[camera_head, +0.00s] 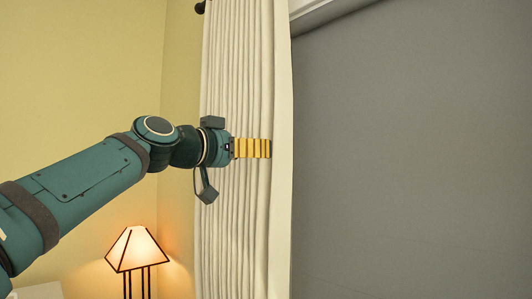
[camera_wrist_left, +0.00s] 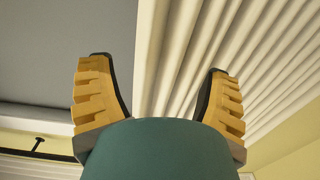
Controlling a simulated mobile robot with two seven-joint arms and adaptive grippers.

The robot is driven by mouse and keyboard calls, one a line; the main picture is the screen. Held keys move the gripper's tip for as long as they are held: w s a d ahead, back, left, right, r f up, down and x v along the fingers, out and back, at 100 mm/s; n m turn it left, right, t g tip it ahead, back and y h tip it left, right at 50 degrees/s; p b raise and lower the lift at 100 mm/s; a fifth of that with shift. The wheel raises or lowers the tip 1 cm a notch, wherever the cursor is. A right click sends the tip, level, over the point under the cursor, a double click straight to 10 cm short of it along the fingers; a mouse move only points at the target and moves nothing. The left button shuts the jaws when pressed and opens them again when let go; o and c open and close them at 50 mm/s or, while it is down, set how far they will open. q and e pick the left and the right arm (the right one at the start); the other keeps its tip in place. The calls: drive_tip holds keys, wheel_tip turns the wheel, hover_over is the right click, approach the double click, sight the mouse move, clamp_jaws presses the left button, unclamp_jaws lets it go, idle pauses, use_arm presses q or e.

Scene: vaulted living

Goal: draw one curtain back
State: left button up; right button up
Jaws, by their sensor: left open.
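A pale cream pleated curtain (camera_head: 236,75) hangs in long folds at the left side of a grey window panel; it also shows in the wrist view (camera_wrist_left: 270,55). My left gripper (camera_head: 268,148) lies across the front of the curtain, its yellow fingers pointing right toward the curtain's right edge. In the left wrist view the two fingers (camera_wrist_left: 158,68) are spread wide, with the curtain's flat edge strip and first folds showing between them. I cannot tell whether the fingers touch the cloth. My right gripper is not in view.
The grey panel (camera_head: 410,160) fills the right side. A dark rod end (camera_head: 200,7) shows above the curtain. A lit lamp (camera_head: 136,249) stands below my left arm, near the yellow wall (camera_head: 80,80). A pale surface (camera_head: 38,291) shows at bottom left.

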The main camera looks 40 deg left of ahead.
use_arm(q)
drive_tip(key=shift+s+a, duration=0.1)
drive_tip(key=shift+s, duration=1.4)
drive_tip(key=shift+f, duration=0.1)
